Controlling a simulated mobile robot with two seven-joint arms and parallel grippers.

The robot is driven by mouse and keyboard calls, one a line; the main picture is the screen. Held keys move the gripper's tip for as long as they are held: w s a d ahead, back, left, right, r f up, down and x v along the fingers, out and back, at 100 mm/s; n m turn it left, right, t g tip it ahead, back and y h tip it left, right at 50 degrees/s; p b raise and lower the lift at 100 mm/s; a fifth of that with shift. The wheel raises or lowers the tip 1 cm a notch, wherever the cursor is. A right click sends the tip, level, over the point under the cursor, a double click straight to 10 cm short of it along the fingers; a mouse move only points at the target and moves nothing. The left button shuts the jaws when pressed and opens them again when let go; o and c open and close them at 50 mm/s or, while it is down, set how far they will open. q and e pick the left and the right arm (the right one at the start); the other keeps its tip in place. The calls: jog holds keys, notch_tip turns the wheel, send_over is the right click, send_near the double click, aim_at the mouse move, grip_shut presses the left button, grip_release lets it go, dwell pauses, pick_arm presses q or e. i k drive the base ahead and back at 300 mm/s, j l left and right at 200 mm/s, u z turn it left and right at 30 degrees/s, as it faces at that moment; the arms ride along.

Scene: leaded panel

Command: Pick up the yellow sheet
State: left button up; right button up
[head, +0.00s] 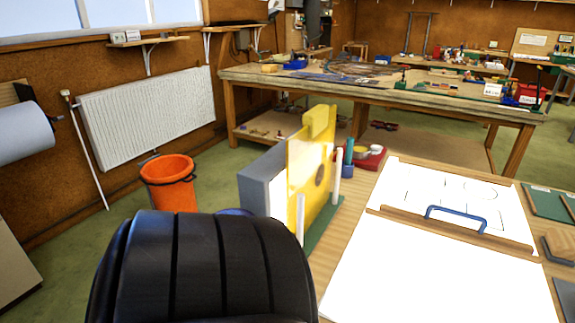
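The yellow sheet (300,157) stands upright on the near left part of the bench, beside a grey block (253,195). A thicker yellow piece (319,121) sits at its top edge, and a round brownish patch shows on its face. White posts (300,220) stand close to it, over a green base (321,226). The lower near part of the sheet is partly hidden. Neither of my grippers shows in the head view. A large black ribbed part, which seems to be my own arm, fills the lower left foreground.
A white board (433,265) with a wooden strip and a blue handle (456,213) lies right of the sheet. A pencil cup (348,168) and red item (371,160) are behind. An orange bucket (169,186) stands on the floor at left. A cluttered workbench (440,102) is farther back.

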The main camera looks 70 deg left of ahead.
aim_at(310, 151)
jog(key=u, duration=2.2)
jog(key=i+j+z, duration=0.1)
jog(key=z, duration=1.3)
jog(key=j+z, duration=0.4)
jog(key=k+j+z, duration=0.1)
jog(key=j+z, duration=0.25)
jog(key=j, duration=0.15)
jog(key=k+j+z, duration=0.15)
jog(key=j+z, duration=0.25)
jog(key=k+j+z, duration=0.2)
jog(key=j+z, duration=0.2)
